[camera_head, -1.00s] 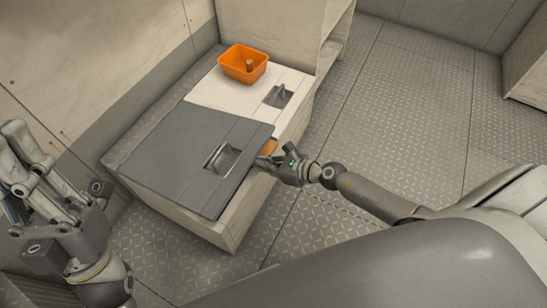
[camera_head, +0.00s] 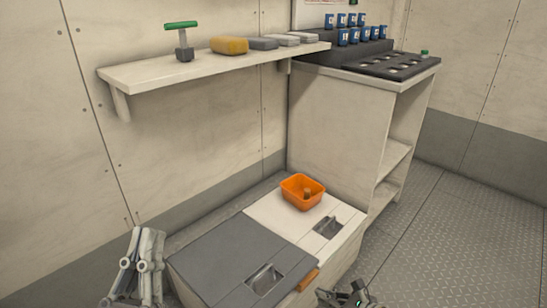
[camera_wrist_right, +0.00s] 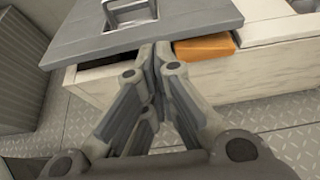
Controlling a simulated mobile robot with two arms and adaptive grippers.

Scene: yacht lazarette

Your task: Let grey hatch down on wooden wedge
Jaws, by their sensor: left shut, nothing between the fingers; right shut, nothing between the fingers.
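The grey hatch (camera_head: 232,255) lies nearly flat over the near part of the white locker, its recessed handle (camera_head: 265,279) facing up. The orange-brown wooden wedge (camera_head: 308,280) sticks out from under the hatch's right edge. In the right wrist view the wedge (camera_wrist_right: 205,47) sits between the hatch (camera_wrist_right: 90,30) and the locker rim, with a dark gap under the hatch beside it. My right gripper (camera_wrist_right: 155,48) is shut and empty, just outside the hatch edge and left of the wedge there. My left gripper (camera_head: 148,235) is shut and empty, left of the hatch.
An orange bin (camera_head: 302,192) with a small item inside stands on the white hatch (camera_head: 290,222) behind. A wall shelf (camera_head: 205,70) holds a green-handled tool (camera_head: 182,40) and several blocks. A cabinet (camera_head: 345,125) stands behind the locker. Floor on the right is clear.

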